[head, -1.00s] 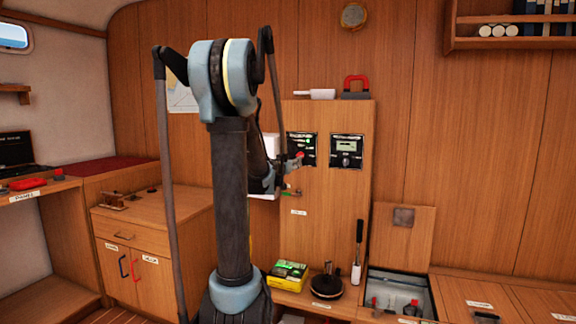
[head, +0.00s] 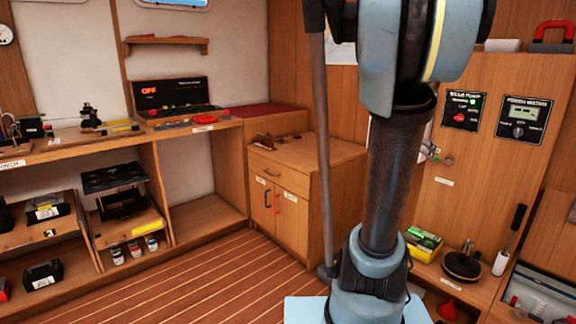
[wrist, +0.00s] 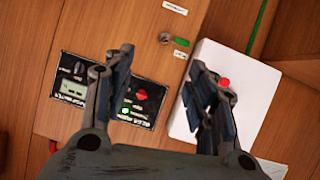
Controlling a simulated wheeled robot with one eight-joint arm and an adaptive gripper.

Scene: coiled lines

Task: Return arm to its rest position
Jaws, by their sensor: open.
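My gripper (wrist: 163,105) shows in the wrist view with its two fingers spread apart and nothing between them. Behind the fingers are a wooden panel (wrist: 130,30) and a white board-like thing (wrist: 255,70) with a red spot, partly covered by the right finger. In the head view my arm stands folded upright right of the middle. The gripper itself is hidden there behind the arm.
A black control panel with a red knob (head: 461,108) and a display panel (head: 523,118) are on the wooden cabinet. A yellow-green box (head: 422,244) and a black round thing (head: 462,264) sit below. The plank floor (head: 215,280) at left is clear.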

